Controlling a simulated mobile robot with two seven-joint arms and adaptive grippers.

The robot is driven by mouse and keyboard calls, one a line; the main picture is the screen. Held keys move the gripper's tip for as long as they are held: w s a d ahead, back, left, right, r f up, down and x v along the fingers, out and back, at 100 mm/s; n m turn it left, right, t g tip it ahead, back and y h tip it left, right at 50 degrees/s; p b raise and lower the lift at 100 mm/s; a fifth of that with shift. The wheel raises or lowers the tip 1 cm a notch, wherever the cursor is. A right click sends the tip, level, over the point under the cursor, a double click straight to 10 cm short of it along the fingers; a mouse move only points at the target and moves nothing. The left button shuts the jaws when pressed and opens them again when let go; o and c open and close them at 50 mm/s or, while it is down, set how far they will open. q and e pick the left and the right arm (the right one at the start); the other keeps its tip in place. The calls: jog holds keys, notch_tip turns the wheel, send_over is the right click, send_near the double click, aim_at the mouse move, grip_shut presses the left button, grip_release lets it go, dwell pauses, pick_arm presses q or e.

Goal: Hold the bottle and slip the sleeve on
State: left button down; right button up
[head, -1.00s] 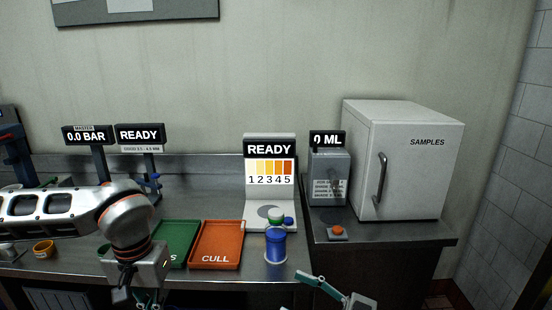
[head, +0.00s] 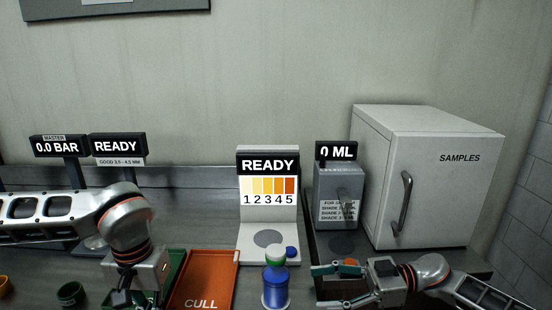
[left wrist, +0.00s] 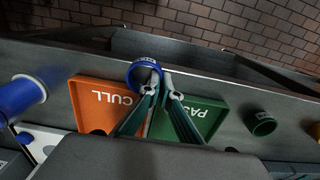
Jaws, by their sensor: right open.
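A blue bottle (head: 275,292) with a pale neck and green top stands upright at the bench's front, below the shade display; its blue body also shows at the left of the left wrist view (left wrist: 18,98). My right gripper (head: 318,282) is open and empty just right of the bottle, fingers pointing left at it, with a gap between. My left gripper (left wrist: 164,84) has its fingertips close together on the rim of a blue sleeve (left wrist: 145,74), a short ring with lettering, above the trays. In the head view my left fingers are mostly cut off at the bottom edge.
An orange CULL tray (head: 205,281) and a green PASS tray (left wrist: 200,118) lie left of the bottle. A green sleeve (head: 70,294) and a yellow one (head: 4,287) stand farther left. The READY shade display (head: 267,220), dispenser (head: 338,190) and SAMPLES cabinet (head: 430,185) stand behind.

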aim_at(289, 299)
pick_arm(q)
jog(key=shift+s, duration=0.1)
pick_arm(e)
jog(key=a, duration=0.6)
jog(key=shift+s+a+f, duration=0.1)
jog(key=shift+s+f, duration=0.1)
jog(key=shift+f, duration=0.05)
pick_arm(q)
jog(key=shift+r+p, duration=0.55)
jog(key=shift+r, duration=0.2)
pick_arm(e)
jog(key=shift+w+a, duration=0.1)
jog(key=shift+a, duration=0.85)
pick_arm(q)
jog(key=shift+r, duration=0.3)
pick_arm(e)
jog(key=shift+a+f, duration=0.2)
jog(key=shift+a, duration=0.65)
jog(key=c, duration=1)
